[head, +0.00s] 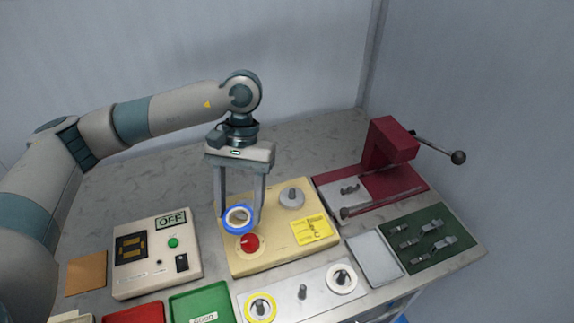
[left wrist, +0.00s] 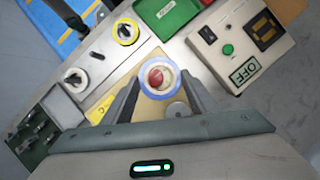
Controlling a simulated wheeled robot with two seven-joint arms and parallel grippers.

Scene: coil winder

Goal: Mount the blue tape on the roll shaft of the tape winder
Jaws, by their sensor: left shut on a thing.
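The blue tape (head: 238,230), a ring with a light core, is between the fingers of my left gripper (head: 240,215), which points down and is shut on it. In the left wrist view the blue tape (left wrist: 143,78) shows between the two fingertips, with a red button (left wrist: 157,77) seen through its hole. The tape winder (head: 290,248) is a cream base under the gripper. It bears the red button (head: 250,242), a grey round part with a short post (head: 292,196) and a yellow label (head: 311,230). Whether the tape touches the winder, I cannot tell. My right gripper is not in view.
A control box marked OFF (head: 157,272) stands left of the winder. A grey plate with pegs (head: 302,292) in front holds a yellow roll (head: 261,307) and a white roll (head: 342,279). A red lever press (head: 390,145) and a green tool board (head: 425,238) stand right.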

